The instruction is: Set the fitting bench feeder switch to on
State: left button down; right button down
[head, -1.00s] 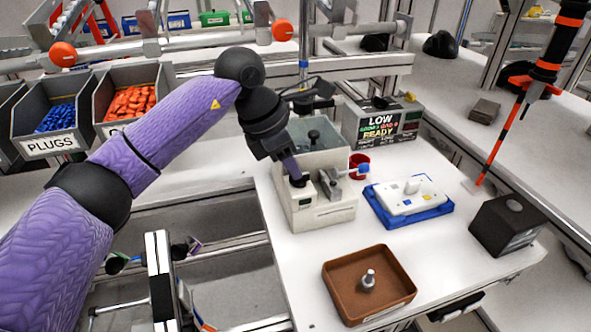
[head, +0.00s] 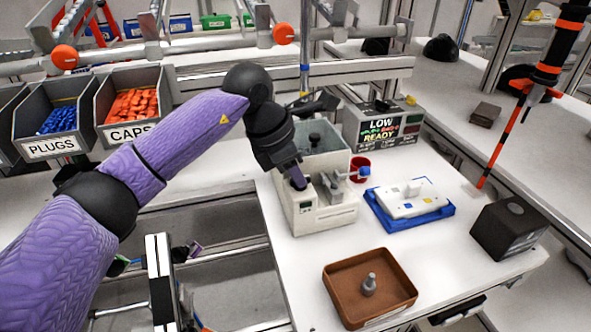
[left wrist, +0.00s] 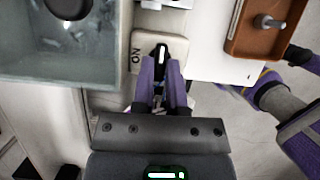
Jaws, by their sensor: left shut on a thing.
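The bench feeder (head: 322,216) is a pale box with a clear-sided hopper on top, standing on the white bench in the head view. My left gripper (head: 299,184) reaches down onto its front left top. In the left wrist view the purple fingers of my left gripper (left wrist: 161,72) are shut on a small black switch (left wrist: 161,52) with a white mark. The letters ON are printed on the pale housing (left wrist: 140,40), left of the switch. The fingers hide the switch's lower part, so its setting is unclear. My right gripper does not show.
A brown tray (head: 340,307) with a metal peg stands in front of the feeder. A blue tray (head: 440,212) with a white part, a red cup (head: 360,163) and a dark box (head: 508,227) are to the right. A status display (head: 384,128) behind reads LOW and READY.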

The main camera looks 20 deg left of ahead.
pick_arm(q)
jog(key=shift+r, duration=0.1)
jog(key=n+t+p, duration=0.1)
jog(key=n, duration=0.2)
jog(key=shift+s+d+y, duration=0.1)
jog(key=shift+y, duration=0.3)
jog(key=n, duration=0.2)
jog(key=n+y+p, duration=0.1)
jog(key=n, duration=0.1)
jog(key=shift+d+n+t+y, duration=0.15)
jog(key=shift+n+t+y, duration=0.15)
jog(key=shift+n+t, duration=0.1)
jog(key=n+y, duration=0.1)
jog(key=n, duration=0.1)
jog(key=n+y, duration=0.1)
jog(key=n, duration=0.2)
jog(key=shift+d+p, duration=0.2)
jog(key=shift+p, duration=0.1)
jog(key=shift+d+n+y, duration=0.1)
jog(key=shift+n+y, duration=0.7)
jog(key=shift+n, duration=1.4)
jog(key=shift+n+g, duration=0.3)
jog(key=c, duration=0.9)
grip_release()
jog(key=shift+c, duration=0.2)
